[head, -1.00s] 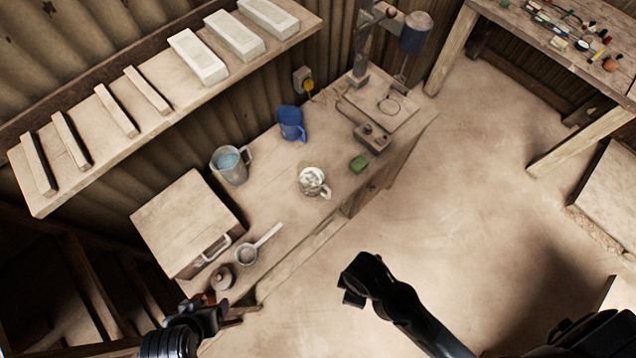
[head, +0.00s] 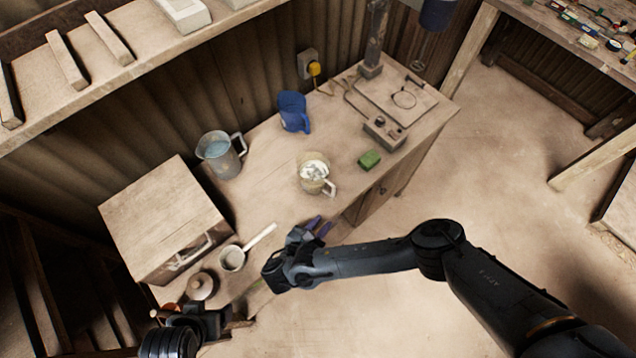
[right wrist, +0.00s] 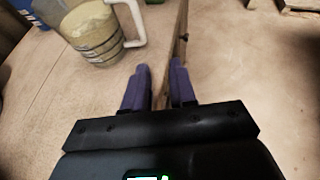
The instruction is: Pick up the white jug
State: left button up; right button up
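The white jug (head: 314,172) stands upright on the workbench, with pale contents and its handle toward the lower right. In the right wrist view the jug (right wrist: 92,32) is at upper left, its white handle close to the top middle. My right gripper (head: 319,225) is at the bench's front edge, just in front of the jug and apart from it. Its purple fingers (right wrist: 159,70) are spread with an empty gap between them. My left gripper (head: 205,318) is at the bench's near left corner; its fingers are too dark to read.
A blue jug (head: 293,111) and a grey jug with bluish contents (head: 219,155) stand behind. A green block (head: 369,159) lies right of the white jug. A ladle-like pan (head: 233,258), a lidded pot (head: 201,286) and a large box (head: 160,210) occupy the left.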

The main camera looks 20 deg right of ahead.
aim_at(332, 195)
jog(key=w, duration=0.1)
jog(key=w+r, duration=0.1)
jog(key=w, duration=0.1)
jog(key=shift+w+d+r+t, duration=0.1)
jog(key=shift+d+r+t, duration=0.1)
jog(key=shift+t, duration=0.1)
jog(key=x, duration=0.4)
jog(key=shift+w+d, duration=0.1)
jog(key=shift+d, duration=0.05)
jog(key=shift+x, duration=2.9)
jog(key=shift+f, duration=0.2)
grip_shut()
jog(key=shift+r, duration=0.1)
